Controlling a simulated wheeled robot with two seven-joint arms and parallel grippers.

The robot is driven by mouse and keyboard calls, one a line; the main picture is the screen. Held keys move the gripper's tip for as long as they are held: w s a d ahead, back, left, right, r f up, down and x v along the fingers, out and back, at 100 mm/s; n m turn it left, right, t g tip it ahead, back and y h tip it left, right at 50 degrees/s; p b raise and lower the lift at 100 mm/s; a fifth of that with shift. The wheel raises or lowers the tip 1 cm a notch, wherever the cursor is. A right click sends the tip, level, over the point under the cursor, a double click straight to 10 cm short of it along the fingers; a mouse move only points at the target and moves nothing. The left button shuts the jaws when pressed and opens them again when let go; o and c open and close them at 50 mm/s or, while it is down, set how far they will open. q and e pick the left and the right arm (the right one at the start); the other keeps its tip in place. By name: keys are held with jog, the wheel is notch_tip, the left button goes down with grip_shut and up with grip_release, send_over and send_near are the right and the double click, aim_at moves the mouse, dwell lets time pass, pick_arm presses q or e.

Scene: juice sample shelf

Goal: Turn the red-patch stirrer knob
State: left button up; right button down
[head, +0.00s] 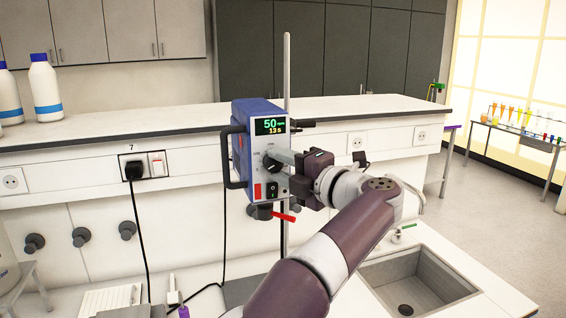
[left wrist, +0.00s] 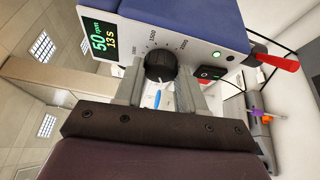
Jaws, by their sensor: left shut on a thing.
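The blue stirrer (head: 252,112) is mounted on an upright metal rod, with a red patch (head: 257,191) low on its front panel. Its display (head: 270,126) reads 50 rpm and 13 s. My left gripper (head: 274,158) reaches the panel from the right and is shut on the stirrer knob. In the left wrist view the black knob (left wrist: 160,64) sits between the two grey fingers, with scale numbers around it. My right gripper is not in view.
A sink (head: 420,280) lies at lower right. White bottles (head: 45,88) stand on the shelf at left. A black cable hangs from the wall socket (head: 145,165).

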pick_arm(q)
jog(key=shift+n, duration=0.5)
jog(key=o, duration=1)
jog(key=shift+s+r, duration=0.1)
jog(key=shift+o, duration=0.2)
jog(key=v, duration=1.2)
jog(key=shift+s+d+r, duration=0.2)
